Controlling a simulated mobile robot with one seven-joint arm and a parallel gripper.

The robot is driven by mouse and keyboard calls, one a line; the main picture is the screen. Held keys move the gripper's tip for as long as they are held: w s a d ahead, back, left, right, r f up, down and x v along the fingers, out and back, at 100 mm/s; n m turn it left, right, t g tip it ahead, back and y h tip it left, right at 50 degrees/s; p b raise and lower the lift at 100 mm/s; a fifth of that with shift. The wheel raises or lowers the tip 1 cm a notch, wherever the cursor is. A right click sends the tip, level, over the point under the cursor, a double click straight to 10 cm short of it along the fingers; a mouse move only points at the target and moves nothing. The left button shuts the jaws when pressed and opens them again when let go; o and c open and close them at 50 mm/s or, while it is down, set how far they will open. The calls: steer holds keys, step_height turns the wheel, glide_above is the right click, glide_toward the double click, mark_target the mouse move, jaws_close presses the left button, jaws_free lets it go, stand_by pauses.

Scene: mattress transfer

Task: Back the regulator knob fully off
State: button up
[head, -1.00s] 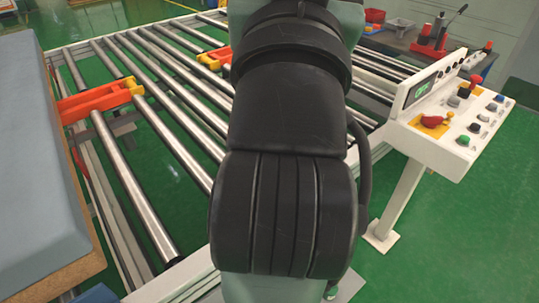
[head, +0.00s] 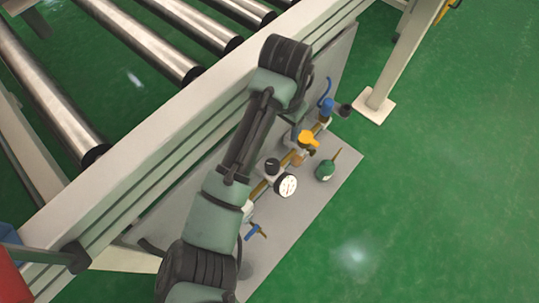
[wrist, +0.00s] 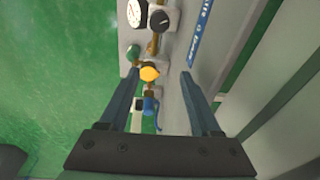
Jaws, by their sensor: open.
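The regulator knob (head: 272,167) is a black round knob beside a white-faced gauge (head: 286,186) on the brass pipe line. In the wrist view the knob (wrist: 163,20) is near the top edge, right of the gauge (wrist: 128,12). My gripper (wrist: 158,74) is open, its two fingers spread. The knob lies beyond the fingertips in that picture and is not between them. A yellow valve handle (wrist: 149,73) shows in the gap between the fingers; its depth from them is hard to judge.
The pipe line sits on a grey panel (head: 318,205) below the conveyor frame (head: 165,140). A blue-handled valve (head: 326,106), the yellow handle (head: 308,140) and a green bottle-like part (head: 326,171) stand close by. Open green floor (head: 430,200) lies to the right.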

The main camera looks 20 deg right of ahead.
steer(key=g, duration=0.1)
glide_above(272, 165)
step_height(272, 165, down, 4)
steer(key=shift+y, duration=0.4)
step_height(272, 165, down, 12)
steer(key=b, duration=0.6)
steer(key=shift+f+b, duration=0.25)
steer(key=shift+b, duration=0.15)
jaws_close()
steer(key=shift+r+p, duration=0.2)
steer(key=shift+p, duration=0.45)
